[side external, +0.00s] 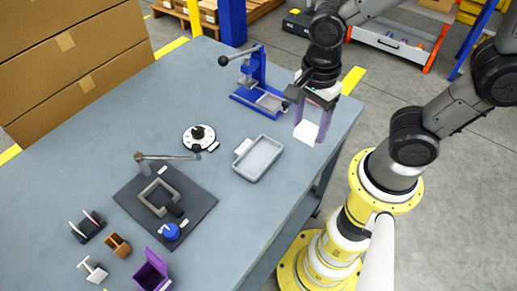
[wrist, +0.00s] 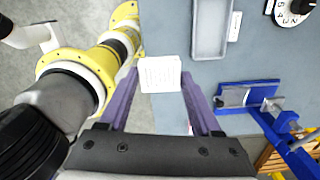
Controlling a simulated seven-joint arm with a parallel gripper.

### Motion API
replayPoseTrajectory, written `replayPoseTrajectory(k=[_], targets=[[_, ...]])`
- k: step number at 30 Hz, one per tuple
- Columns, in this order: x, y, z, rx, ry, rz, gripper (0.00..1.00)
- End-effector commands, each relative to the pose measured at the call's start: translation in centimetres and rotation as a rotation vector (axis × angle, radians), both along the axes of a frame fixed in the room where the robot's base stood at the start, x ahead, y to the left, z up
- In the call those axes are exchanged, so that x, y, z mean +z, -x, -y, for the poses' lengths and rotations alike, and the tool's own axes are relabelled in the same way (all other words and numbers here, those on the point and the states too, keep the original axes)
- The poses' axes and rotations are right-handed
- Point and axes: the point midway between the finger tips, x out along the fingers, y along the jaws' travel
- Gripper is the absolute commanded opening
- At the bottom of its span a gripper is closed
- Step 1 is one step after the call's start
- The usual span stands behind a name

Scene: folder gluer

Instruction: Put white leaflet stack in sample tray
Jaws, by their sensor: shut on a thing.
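The white leaflet stack (side external: 306,131) is a small white block near the table's right edge. It also shows in the wrist view (wrist: 160,75), with faint print on its face. My gripper (side external: 314,117) has purple fingers and is shut on the stack, one finger at each side; the fingertips also show in the wrist view (wrist: 160,80). How high the stack is above the table is hard to tell. The sample tray (side external: 264,176) is a shallow grey tray, empty, to the left of the stack. It shows at the top of the wrist view (wrist: 193,25).
A blue lever press (side external: 255,85) stands behind the tray. A white dial (side external: 198,137) and a dark mat (side external: 195,208) with a clamp frame lie left of it. Several small holders and a purple box (side external: 150,272) are at the front left. Table between stack and tray looks clear.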

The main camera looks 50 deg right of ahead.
Motion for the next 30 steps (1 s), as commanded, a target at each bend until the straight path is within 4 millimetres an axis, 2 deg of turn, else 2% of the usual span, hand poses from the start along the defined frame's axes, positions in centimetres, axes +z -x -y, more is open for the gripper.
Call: replayPoseTrajectory(k=[9,15,23,30], targets=[[-3.1,-6.5,-1.9,0.0,0.0,-0.003,0.12],[-6.6,-9.1,-2.7,-0.001,0.0,-0.003,0.12],[-8.4,-10.6,-3.1,-0.001,0.0,0.0,0.12],[-11.3,-10.9,-3.2,0.0,0.0,-0.002,0.12]])
